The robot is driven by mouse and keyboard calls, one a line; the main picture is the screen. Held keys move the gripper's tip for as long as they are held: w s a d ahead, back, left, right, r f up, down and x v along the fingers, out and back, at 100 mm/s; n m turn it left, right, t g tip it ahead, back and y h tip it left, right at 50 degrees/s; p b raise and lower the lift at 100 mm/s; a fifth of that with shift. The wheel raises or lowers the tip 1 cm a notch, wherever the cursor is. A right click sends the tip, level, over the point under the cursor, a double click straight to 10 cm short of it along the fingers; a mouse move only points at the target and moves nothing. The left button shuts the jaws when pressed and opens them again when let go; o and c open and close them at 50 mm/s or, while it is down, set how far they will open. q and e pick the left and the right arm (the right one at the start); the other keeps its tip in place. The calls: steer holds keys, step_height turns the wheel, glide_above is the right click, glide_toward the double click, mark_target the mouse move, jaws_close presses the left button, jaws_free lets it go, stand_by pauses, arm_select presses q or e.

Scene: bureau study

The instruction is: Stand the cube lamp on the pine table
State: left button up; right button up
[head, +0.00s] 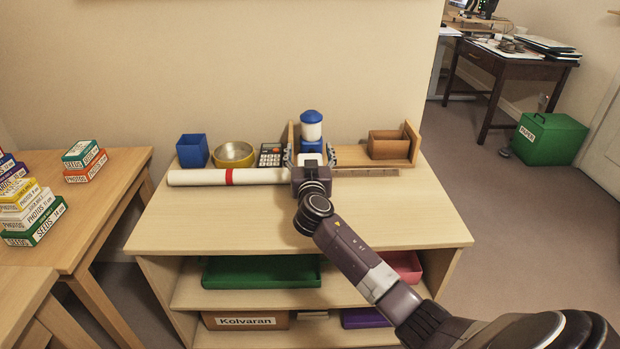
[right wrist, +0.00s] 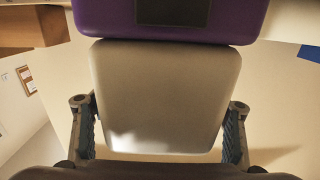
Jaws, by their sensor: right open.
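The cube lamp, a pale rounded block (right wrist: 160,95) on a purple base (right wrist: 225,18), fills the middle of the right wrist view. That view appears upside down. In the head view, the lamp's white top (head: 312,158) shows at the back of the shelf unit, mostly hidden by my gripper. My right gripper (head: 311,160) is open, with a finger on either side of the lamp; in the right wrist view the fingers (right wrist: 160,128) are close to its sides. I cannot tell whether they touch. A pine-coloured table (head: 112,198) stands at the left. My left gripper is not in view.
Stacked boxes (head: 33,218) occupy the left table. The shelf unit's front top (head: 230,228) is clear.

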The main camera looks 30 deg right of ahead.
jaws_close()
stand_by(0.5)
